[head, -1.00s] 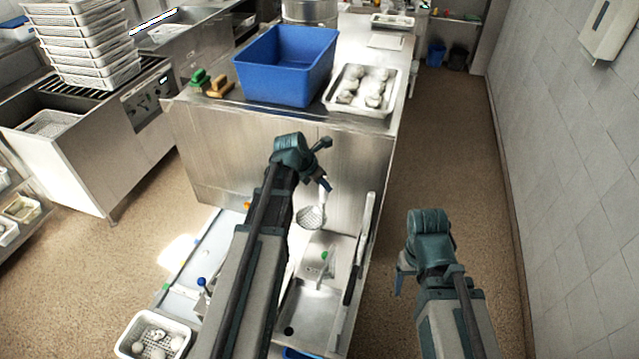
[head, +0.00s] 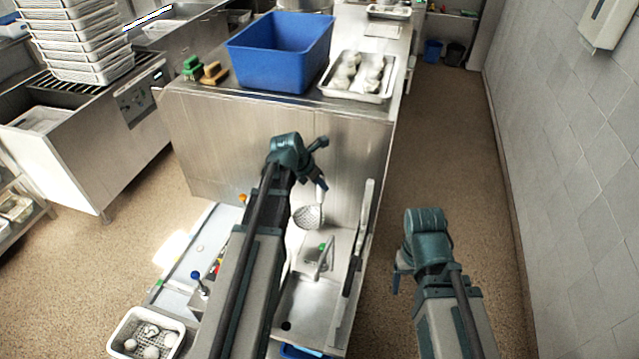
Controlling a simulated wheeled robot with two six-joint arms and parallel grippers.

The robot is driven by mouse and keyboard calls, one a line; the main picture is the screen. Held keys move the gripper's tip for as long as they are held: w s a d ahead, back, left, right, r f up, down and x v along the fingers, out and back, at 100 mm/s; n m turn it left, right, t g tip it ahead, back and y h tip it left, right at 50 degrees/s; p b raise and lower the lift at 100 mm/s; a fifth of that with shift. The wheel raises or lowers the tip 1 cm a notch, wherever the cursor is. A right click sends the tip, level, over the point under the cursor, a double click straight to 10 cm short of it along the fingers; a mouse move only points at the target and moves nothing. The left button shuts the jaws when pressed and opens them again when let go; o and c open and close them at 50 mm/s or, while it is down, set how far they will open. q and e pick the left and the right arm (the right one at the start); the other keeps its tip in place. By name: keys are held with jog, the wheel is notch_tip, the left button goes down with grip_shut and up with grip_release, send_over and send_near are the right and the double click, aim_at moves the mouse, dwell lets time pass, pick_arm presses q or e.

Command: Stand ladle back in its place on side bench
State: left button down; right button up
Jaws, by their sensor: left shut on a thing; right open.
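A perforated ladle (head: 308,216) with a round metal bowl hangs from my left gripper (head: 322,180), which is shut on its handle. The bowl hangs low, over the back part of the low bench with the sink (head: 308,305). Whether the bowl touches anything beneath it cannot be told. My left arm hides part of this low bench. My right gripper (head: 402,270) is open and empty over the floor, to the right of the bench.
A faucet (head: 322,258) stands by the sink, near the ladle. A white basket (head: 146,335) with round pale items is at the lower left. The taller steel counter behind carries a blue bin (head: 280,60) and a tray (head: 357,80) of pale items. Floor at right is clear.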

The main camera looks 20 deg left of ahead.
pick_arm(q)
jog(key=shift+f+b, duration=4.35)
jog(key=shift+f, duration=0.25)
jog(key=shift+f+b, duration=0.5)
jog(key=c, duration=0.6)
grip_release()
jog(key=shift+r, duration=0.1)
jog(key=p, duration=1.2)
send_near(319, 202)
jog(key=shift+s+a+r, duration=0.4)
jog(key=shift+s+a, duration=0.1)
jog(key=shift+s, duration=0.1)
